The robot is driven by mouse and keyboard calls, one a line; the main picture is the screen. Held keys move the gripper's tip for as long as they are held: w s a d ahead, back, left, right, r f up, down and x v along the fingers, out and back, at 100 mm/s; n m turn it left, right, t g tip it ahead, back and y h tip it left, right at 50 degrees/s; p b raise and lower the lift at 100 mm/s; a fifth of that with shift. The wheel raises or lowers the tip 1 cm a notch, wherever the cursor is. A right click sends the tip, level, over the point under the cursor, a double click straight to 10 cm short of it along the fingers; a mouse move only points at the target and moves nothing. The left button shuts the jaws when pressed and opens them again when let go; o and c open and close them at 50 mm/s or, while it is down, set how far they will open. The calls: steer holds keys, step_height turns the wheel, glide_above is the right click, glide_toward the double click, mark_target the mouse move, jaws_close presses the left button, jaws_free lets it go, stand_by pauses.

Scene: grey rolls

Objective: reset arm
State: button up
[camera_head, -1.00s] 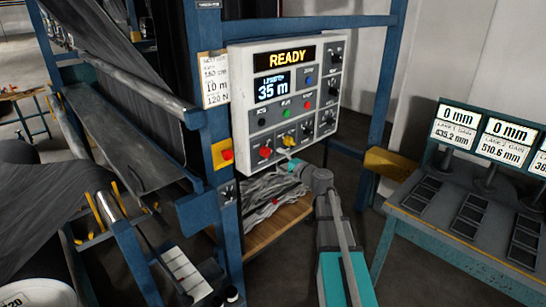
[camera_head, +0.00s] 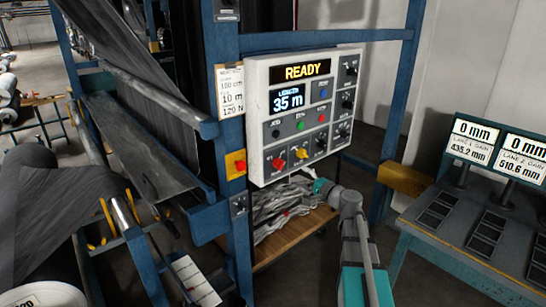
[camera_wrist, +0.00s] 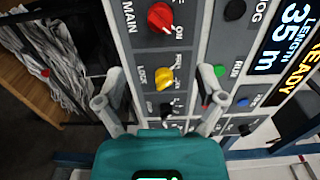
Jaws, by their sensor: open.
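My gripper (camera_wrist: 160,98) is open and empty in the wrist view. Its two grey fingers stand apart in front of a white control panel (camera_head: 257,95), with the yellow LOCK knob (camera_wrist: 165,78) showing between and beyond the tips. The red MAIN knob (camera_wrist: 160,17) is above it in that view. In the head view my arm reaches up from the bottom right, and its teal gripper body (camera_head: 322,187) is below and right of the yellow knob (camera_head: 302,153). The panel's displays read READY and LENGTH 35 m.
A blue frame post (camera_head: 238,215) stands left of the panel, with a yellow box and red button (camera_head: 236,164). Grey scraps (camera_head: 280,208) lie on a wooden shelf below. A gauge bench (camera_head: 455,245) stands right. Dark rolls of sheet are left.

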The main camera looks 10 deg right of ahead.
steer(key=s+a+f+n+g, duration=0.4)
steer(key=a+f+g, duration=0.1)
steer(key=a+f, duration=0.15)
steer(key=s+a+f+n+g, duration=0.4)
steer(key=s+a+f, duration=0.1)
steer(key=a, duration=0.3)
steer(key=s+f+n+g+h, duration=0.2)
steer(key=s+f+g+h, duration=0.1)
steer(key=s, duration=0.4)
steer(key=s+f+n+g+h, duration=0.2)
steer(key=s+f+g+h, duration=0.2)
steer(key=s, duration=0.3)
steer(key=shift+d+n+h, duration=0.15)
steer(key=shift+n+h, duration=0.25)
steer(key=shift+h, duration=0.2)
